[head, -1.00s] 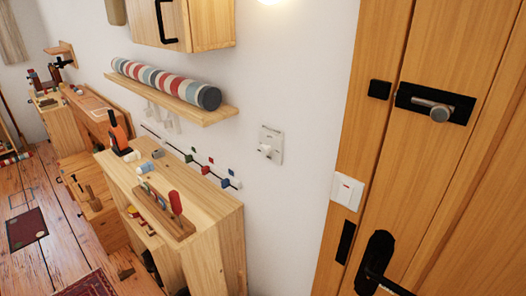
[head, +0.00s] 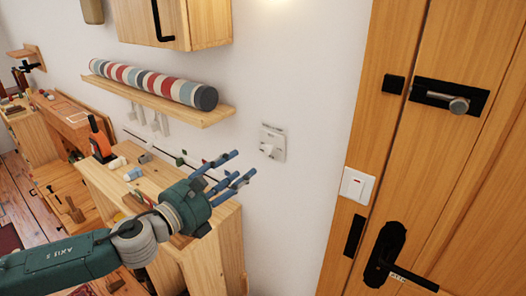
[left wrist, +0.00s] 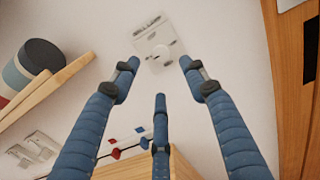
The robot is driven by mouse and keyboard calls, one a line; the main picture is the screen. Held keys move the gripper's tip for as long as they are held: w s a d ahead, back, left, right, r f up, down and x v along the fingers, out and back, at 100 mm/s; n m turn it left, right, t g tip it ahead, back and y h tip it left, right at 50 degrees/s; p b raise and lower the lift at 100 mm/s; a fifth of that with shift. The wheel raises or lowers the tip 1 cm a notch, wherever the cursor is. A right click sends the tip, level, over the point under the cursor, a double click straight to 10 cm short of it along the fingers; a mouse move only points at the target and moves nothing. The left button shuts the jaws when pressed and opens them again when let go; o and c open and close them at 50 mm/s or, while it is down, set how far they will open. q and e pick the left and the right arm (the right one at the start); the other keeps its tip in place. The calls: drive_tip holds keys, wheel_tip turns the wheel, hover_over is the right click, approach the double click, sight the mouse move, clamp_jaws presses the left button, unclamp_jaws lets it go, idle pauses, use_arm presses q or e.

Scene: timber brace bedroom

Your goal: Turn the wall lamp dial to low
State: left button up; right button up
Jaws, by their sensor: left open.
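The wall lamp dial (head: 268,148) is a white knob on a square white plate (head: 277,136) on the wall, right of the shelf. In the left wrist view the plate (left wrist: 152,35) shows at the top centre, beyond the fingertips; its label is too blurred to read. My left gripper (head: 238,169) has blue fingers and is open and empty. It is left of and below the dial in the head view, over the cabinet, apart from the plate. In the left wrist view its fingers (left wrist: 158,75) are spread and point toward the plate. My right gripper is not in view.
A wooden cabinet (head: 222,240) with tools stands below. A shelf (head: 160,98) holds a striped roll (head: 150,82). A white switch (head: 357,185) and a wooden door (head: 440,150) with a black handle (head: 390,250) are at the right. The wall around the dial is clear.

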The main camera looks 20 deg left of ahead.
sight(264, 149)
use_arm(q)
drive_tip(key=p+x, duration=0.4)
drive_tip(key=x, duration=0.5)
drive_tip(key=shift+w+r, duration=0.1)
drive_tip(key=shift+w, duration=0.05)
drive_tip(key=shift+x, duration=0.85)
drive_tip(key=shift+c, duration=0.6)
drive_tip(key=shift+p, duration=0.3)
clamp_jaws()
